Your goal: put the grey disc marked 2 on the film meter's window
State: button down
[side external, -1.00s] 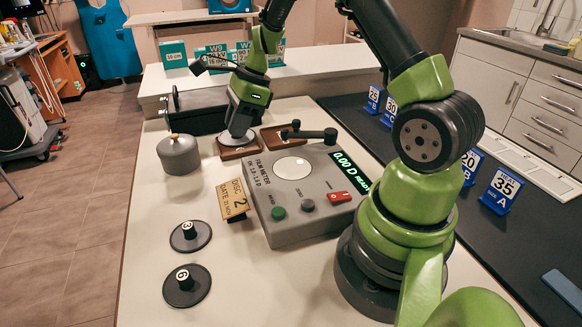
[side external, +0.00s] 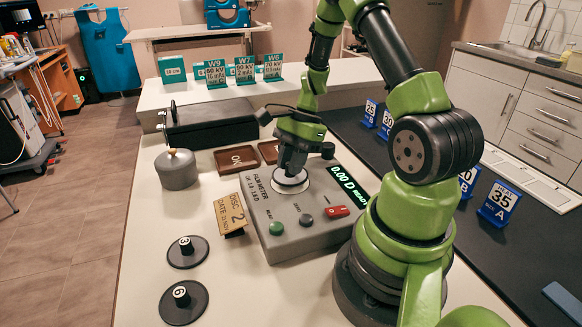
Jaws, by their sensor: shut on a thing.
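The film meter (side external: 325,231) is a grey box with a round pale window, a green button, a red switch and a display reading 0.00 D READY. My gripper (side external: 291,168) is shut on a grey disc (side external: 289,182), over the window. The pale window rim (side external: 291,194) shows around the disc's near edge. The disc's number is hidden by the gripper. I cannot tell whether the disc touches the window or is just above it. A card (side external: 229,213) reading DISC 2 leans by the meter's left side.
Discs marked 3 (side external: 188,254) and 6 (side external: 184,304) lie at the front left. A lidded grey pot (side external: 177,171), two brown trays, the nearer one (side external: 237,160) empty, and a black box (side external: 211,125) stand behind. Blue number signs (side external: 499,200) stand along the right.

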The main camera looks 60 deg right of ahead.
jog(key=shift+f, duration=0.7)
jog(key=shift+f, duration=0.2)
jog(key=c, duration=1)
grip_release()
jog(key=shift+r, duration=0.15)
